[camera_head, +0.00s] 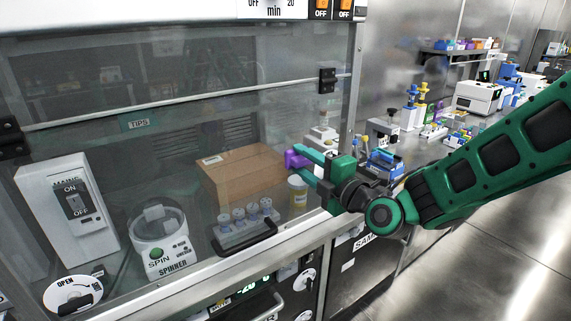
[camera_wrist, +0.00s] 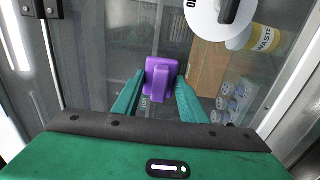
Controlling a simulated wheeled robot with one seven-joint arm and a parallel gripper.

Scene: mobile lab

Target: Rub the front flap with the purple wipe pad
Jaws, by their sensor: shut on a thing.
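The purple wipe pad (camera_head: 295,159) is between the fingers of my gripper (camera_head: 303,164), at the right part of the cabinet front. In the wrist view the pad (camera_wrist: 161,78) sits between the two green fingertips of my gripper (camera_wrist: 157,95), which are shut on it. The front flap (camera_head: 140,165) is a large see-through pane across the cabinet, with a black handle (camera_head: 245,239) low on it. The pane (camera_wrist: 110,50) also lies beyond the pad in the wrist view. I cannot tell whether the pad touches it.
Behind the pane are a cardboard box (camera_head: 240,174), a vial rack (camera_head: 246,226), a spinner (camera_head: 160,238), an on/off switch box (camera_head: 68,205) and a yellow-labelled waste pot (camera_head: 297,192). A white OPEN dial (camera_head: 72,295) is at lower left. A bench with lab gear is at right.

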